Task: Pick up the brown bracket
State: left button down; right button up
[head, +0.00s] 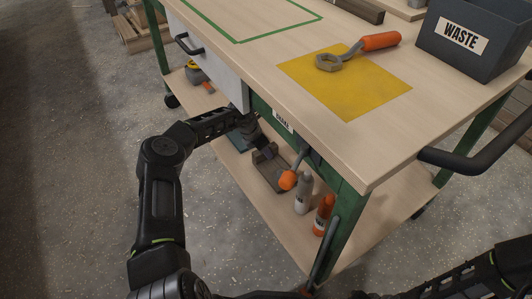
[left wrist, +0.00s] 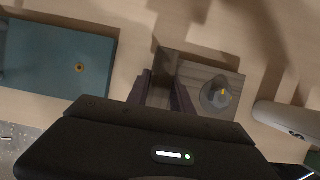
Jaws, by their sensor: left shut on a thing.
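The brown bracket (head: 268,168) is on the lower shelf of the workbench, partly covered by my left gripper in the head view. In the left wrist view, the bracket (left wrist: 200,70) shows as a flat plate with an upright part, and a round grey piece with a yellowish tip on its right side. My left gripper (head: 257,143) reaches in under the bench top from the left. Its fingers (left wrist: 163,92) are shut on the bracket's upright part. My right arm shows at the lower right of the head view, but its gripper is out of view.
A teal block (left wrist: 60,60) lies left of the bracket. A grey bottle (head: 303,192) and an orange bottle (head: 323,213) stand to its right.

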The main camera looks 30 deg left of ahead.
pick_arm(q)
jog(key=p+v, duration=0.1)
jog(key=v, duration=0.2)
jog(key=shift+w+p, duration=0.15)
jog(key=shift+p, duration=0.15)
jog(key=s+a+p, duration=0.5)
jog(key=s+a, duration=0.3)
jog(key=s, duration=0.6)
jog(key=shift+s+a, duration=0.2)
jog(key=shift+s, duration=0.2)
jog(key=shift+f, duration=0.15)
jog(key=shift+p, duration=0.3)
